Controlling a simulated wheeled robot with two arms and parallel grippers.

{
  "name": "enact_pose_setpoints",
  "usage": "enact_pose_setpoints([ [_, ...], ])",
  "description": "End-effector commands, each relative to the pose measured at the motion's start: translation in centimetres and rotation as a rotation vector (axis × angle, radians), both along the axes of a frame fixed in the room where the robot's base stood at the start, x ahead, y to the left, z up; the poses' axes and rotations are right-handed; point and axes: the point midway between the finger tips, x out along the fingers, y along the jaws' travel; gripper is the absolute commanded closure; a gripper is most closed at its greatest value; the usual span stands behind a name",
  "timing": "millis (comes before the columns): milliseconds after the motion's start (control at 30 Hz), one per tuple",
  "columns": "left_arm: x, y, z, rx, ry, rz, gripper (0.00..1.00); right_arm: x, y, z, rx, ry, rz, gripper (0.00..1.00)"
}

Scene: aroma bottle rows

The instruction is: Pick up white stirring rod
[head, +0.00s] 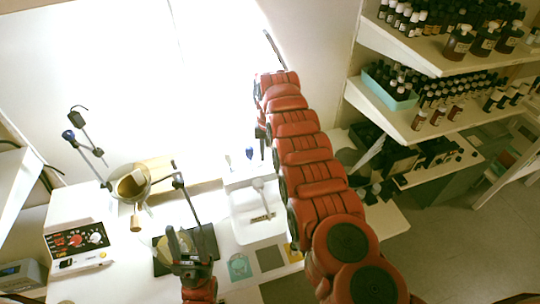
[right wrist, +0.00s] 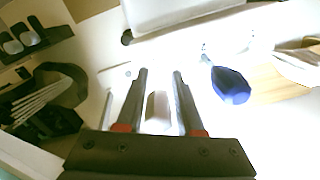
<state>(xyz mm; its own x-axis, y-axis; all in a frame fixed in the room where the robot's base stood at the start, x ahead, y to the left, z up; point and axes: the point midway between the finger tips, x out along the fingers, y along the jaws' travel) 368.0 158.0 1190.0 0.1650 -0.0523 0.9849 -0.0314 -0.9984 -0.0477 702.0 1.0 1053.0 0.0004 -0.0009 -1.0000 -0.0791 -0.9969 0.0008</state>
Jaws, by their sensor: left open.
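A pale, whitish rod-like piece (right wrist: 157,111) shows between the two fingers of my right gripper (right wrist: 160,72) in the right wrist view; it may be the white stirring rod. The fingers stand apart on either side of it, with a gap visible. A blue-ended tool (right wrist: 231,85) lies just right of the fingers; a small blue tip (head: 249,153) also shows in the head view, beside a whitish tip (head: 228,160). In the head view my right arm hides most of its gripper. My left gripper (head: 187,240) is open and empty over the front of the bench.
A bowl with a wooden handle (head: 131,187) is by a stand. A white tray (head: 250,222) holds a small tool. Shelves of bottles (head: 430,110) rise at the right.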

Motion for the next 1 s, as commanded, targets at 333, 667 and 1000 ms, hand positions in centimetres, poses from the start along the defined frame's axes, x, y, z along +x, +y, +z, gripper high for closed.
enact_pose_setpoints([
  [333, 0.0, 0.0, 0.0, 0.000, 0.000, 0.000, 0.50, 0.0, 0.0, 0.0, -0.001, 0.001, 0.000, 1.00],
  [667, 0.0, 0.0, -0.7, 0.000, 0.000, 0.000, 0.50, 0.1, 0.0, 0.8, 0.000, -0.001, 0.000, 1.00],
  [1000, 0.0, 0.0, -2.7, 0.000, 0.000, 0.000, 0.50, 0.1, -0.1, 5.5, 0.002, -0.002, -0.001, 1.00],
])
